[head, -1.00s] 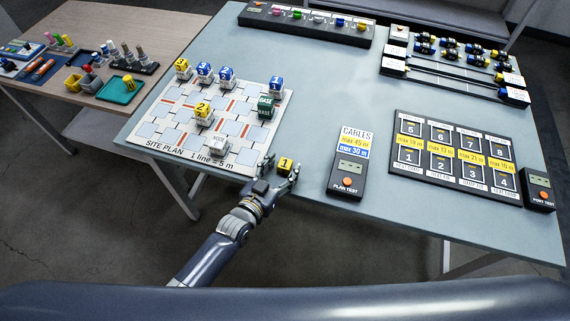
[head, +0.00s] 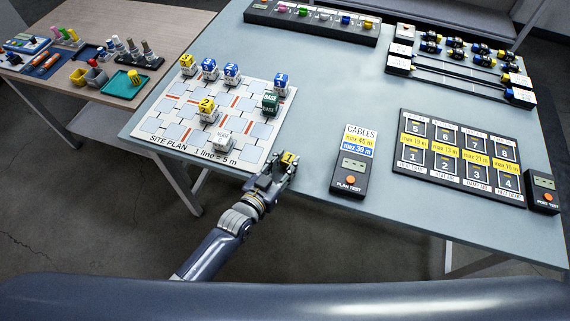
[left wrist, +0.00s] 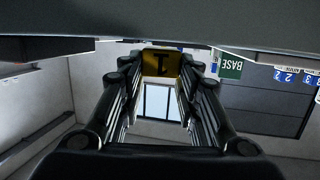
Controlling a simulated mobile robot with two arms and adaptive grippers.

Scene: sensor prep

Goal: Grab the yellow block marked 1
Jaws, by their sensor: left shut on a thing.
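The yellow block marked 1 (head: 289,158) is between the fingertips of my left gripper (head: 279,168), near the front edge of the table. My left gripper is shut on it. In the left wrist view the block (left wrist: 160,62) sits between both fingers at their far ends, its 1 upside down. I cannot tell from the pictures whether it is lifted off the table. My right gripper is not in view.
A plan test device (head: 350,175) is to the right.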

